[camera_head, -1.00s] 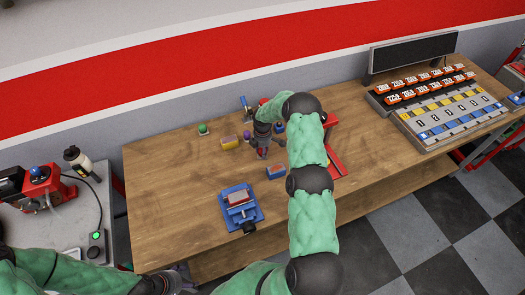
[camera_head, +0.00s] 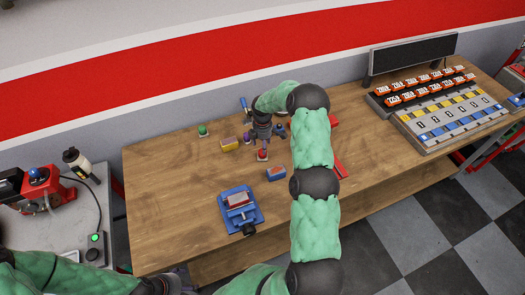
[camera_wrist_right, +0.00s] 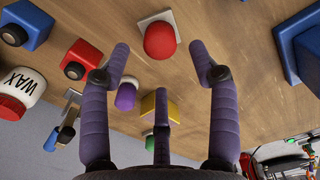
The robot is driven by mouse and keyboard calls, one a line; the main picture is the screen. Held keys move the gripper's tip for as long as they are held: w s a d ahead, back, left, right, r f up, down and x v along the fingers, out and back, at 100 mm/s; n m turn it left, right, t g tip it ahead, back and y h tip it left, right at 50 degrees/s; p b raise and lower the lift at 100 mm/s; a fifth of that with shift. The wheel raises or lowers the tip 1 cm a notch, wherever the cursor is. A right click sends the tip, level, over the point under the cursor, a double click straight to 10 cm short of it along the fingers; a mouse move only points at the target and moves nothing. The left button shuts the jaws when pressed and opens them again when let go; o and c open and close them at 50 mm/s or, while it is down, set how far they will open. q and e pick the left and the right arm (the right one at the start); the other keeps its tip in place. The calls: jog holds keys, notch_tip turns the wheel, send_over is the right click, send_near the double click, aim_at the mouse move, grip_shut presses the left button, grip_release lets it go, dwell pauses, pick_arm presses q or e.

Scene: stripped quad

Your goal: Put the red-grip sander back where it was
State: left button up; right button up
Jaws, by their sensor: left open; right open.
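The red-grip sander (camera_head: 262,154) stands on the workbench, its red rounded grip upward. In the right wrist view the sander (camera_wrist_right: 160,40) shows a pale square base flat on the wood. My right gripper (camera_head: 266,133) is just behind it in the head view. In the wrist view its purple fingers (camera_wrist_right: 161,62) are spread and empty, with the sander beyond their tips, apart from them as far as I can tell. My left gripper (camera_head: 172,284) is low at the bench's front left edge, mostly cut off or hidden, away from the sander.
Near the sander are a yellow block (camera_head: 229,144), a purple knob (camera_wrist_right: 126,97), a green knob (camera_head: 203,131), a blue block (camera_head: 276,173), a red block (camera_wrist_right: 82,58) and a WAX jar (camera_wrist_right: 20,92). A blue vise (camera_head: 240,212) stands in front. The bench's left side is clear.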

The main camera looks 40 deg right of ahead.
notch_tip(320, 180, up, 6)
jog(key=shift+f, duration=0.15)
dwell(1.4)
